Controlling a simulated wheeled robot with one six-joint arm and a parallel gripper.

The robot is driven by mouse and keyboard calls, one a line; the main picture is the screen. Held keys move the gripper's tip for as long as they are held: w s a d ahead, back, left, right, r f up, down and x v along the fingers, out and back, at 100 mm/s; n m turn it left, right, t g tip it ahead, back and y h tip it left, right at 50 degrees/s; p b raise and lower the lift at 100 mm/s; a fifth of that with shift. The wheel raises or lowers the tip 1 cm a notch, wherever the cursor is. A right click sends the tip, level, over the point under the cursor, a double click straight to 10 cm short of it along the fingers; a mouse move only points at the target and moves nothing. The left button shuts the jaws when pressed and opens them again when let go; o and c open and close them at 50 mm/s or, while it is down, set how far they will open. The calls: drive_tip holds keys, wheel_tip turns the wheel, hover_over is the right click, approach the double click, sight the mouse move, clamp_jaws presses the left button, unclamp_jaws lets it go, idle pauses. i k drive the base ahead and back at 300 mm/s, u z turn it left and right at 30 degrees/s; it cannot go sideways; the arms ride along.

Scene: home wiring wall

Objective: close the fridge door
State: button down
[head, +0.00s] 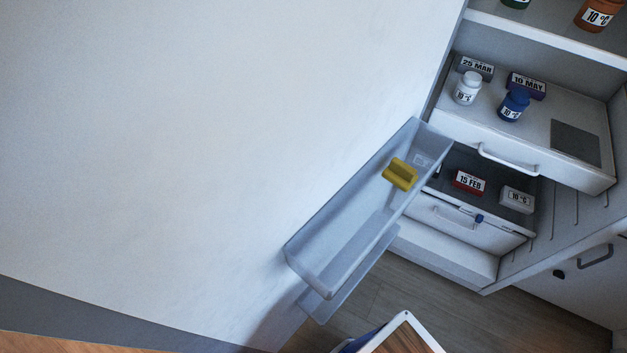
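The fridge door (200,140) is a large white panel that fills the left and middle of the head view. It stands open, swung away from the shelves and drawers at the right. Its inner side carries a translucent door bin (335,245) with a yellow block (400,174) in it, and a second bin edge shows below. The fridge interior (510,140) is exposed at the right. The door's outer side and any handle on it are hidden. My gripper is not in view.
An upper drawer (565,165) holding white and blue bottles is pulled out. A lower drawer (465,228) with small labelled boxes also stands out, near the door bin. A white-rimmed object (407,318) is at the bottom edge. Bare grey floor (375,300) lies between.

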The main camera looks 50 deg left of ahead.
sight(176, 175)
drive_tip(key=z, duration=1.2)
drive_tip(key=k, duration=2.45)
drive_tip(key=u, duration=1.4)
